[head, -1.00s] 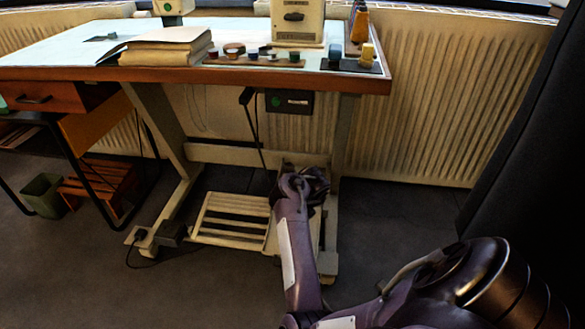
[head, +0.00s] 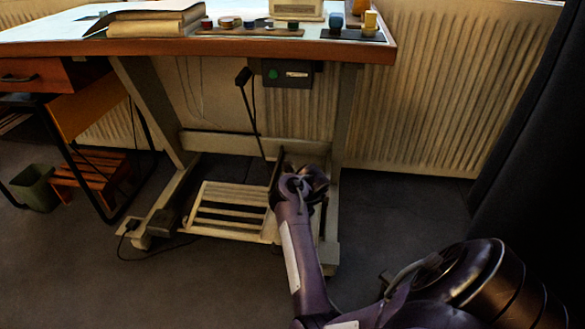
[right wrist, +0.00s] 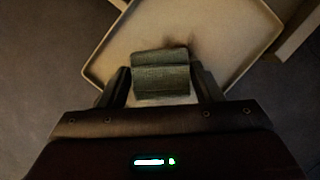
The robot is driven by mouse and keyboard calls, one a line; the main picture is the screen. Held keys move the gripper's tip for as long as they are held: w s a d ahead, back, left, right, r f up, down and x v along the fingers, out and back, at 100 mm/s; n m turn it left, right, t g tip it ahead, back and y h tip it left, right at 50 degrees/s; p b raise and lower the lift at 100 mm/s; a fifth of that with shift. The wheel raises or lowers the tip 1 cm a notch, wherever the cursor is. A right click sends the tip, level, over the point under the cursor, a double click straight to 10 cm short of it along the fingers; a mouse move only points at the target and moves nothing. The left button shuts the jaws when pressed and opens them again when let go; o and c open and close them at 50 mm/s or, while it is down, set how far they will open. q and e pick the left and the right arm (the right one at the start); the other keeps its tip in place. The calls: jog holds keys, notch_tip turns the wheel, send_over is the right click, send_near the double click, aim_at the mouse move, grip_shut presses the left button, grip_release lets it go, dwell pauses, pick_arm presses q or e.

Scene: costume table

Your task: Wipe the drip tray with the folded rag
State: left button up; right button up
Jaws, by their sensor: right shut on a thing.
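In the right wrist view the folded rag (right wrist: 161,75) is a small grey-green bundle between the fingers of my right gripper (right wrist: 162,84), which is shut on it. Beyond and below the rag is the drip tray (right wrist: 118,42), a pale shallow tray with a raised rim. A dark smudge (right wrist: 208,46) shows on the tray just past the rag's right end. I cannot tell whether the rag touches the tray. In the head view my right arm reaches down under the table, and its wrist hides the rag and most of the tray. My left gripper is not in view.
The sewing table (head: 225,49) stands above, with one leg (head: 345,115) close to my right arm. A slatted pedal (head: 230,212) lies left of the arm. A radiator (head: 440,95) is behind. A green bin (head: 36,188) and wooden crate (head: 92,172) stand at left.

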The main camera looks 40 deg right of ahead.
jog(key=shift+f+b, duration=0.7)
jog(key=shift+f, duration=0.3)
dwell(0.3)
